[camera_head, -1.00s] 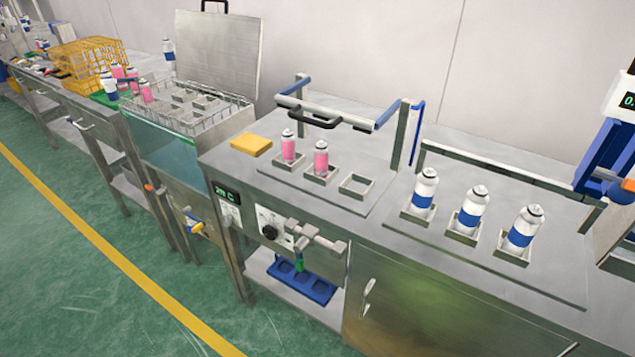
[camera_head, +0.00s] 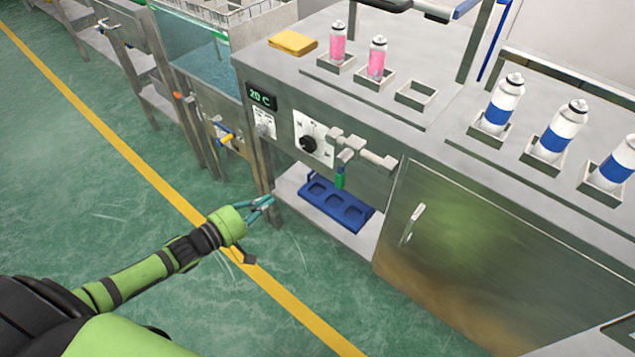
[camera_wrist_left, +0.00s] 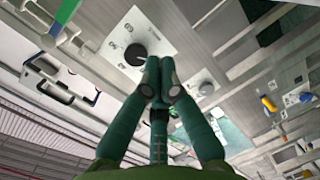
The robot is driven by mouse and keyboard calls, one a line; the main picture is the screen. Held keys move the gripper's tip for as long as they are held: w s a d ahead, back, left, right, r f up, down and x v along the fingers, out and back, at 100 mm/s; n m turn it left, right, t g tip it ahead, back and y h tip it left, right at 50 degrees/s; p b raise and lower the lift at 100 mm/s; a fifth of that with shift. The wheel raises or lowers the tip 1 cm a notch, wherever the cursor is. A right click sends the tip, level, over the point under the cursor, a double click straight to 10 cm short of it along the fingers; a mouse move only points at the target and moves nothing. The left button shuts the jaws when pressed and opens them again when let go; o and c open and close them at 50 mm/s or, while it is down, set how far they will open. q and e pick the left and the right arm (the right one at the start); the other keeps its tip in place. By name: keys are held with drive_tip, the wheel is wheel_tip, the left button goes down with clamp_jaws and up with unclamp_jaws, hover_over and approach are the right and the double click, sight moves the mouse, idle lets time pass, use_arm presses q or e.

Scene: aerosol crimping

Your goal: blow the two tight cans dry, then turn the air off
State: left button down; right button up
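Two pink cans with silver tops, one on the left (camera_head: 338,46) and one on the right (camera_head: 376,61), stand upright in square holders on the steel bench. A black dial knob (camera_head: 308,144) sits on a white plate on the bench front. My right gripper is out of view.
An empty square holder (camera_head: 416,94) is right of the pink cans. Three white-and-blue cans (camera_head: 502,103) stand further right. A blue tray (camera_head: 336,205) lies on the shelf below the nozzle. A yellow sponge-like block (camera_head: 292,42) lies on the bench. The floor is clear.

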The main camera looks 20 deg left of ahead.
sight(343, 169)
use_arm(q)
wheel_tip(343, 169, up, 6)
drive_tip(key=d+n+h, duration=0.1)
drive_tip(key=d+h, duration=0.1)
drive_tip(key=h, duration=0.1)
drive_tip(key=shift+w+d+b, duration=0.15)
drive_tip(key=shift+d+b, duration=0.15)
drive_tip(key=shift+b, duration=0.15)
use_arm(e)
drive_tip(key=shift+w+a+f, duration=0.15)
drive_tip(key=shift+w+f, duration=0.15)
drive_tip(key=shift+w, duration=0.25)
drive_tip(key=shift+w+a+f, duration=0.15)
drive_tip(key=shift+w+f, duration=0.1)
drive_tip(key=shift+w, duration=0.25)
use_arm(q)
drive_tip(key=w+d, duration=0.7)
drive_tip(key=d, duration=0.2)
drive_tip(key=shift+d, duration=0.15)
drive_tip(key=shift+d+f, duration=0.1)
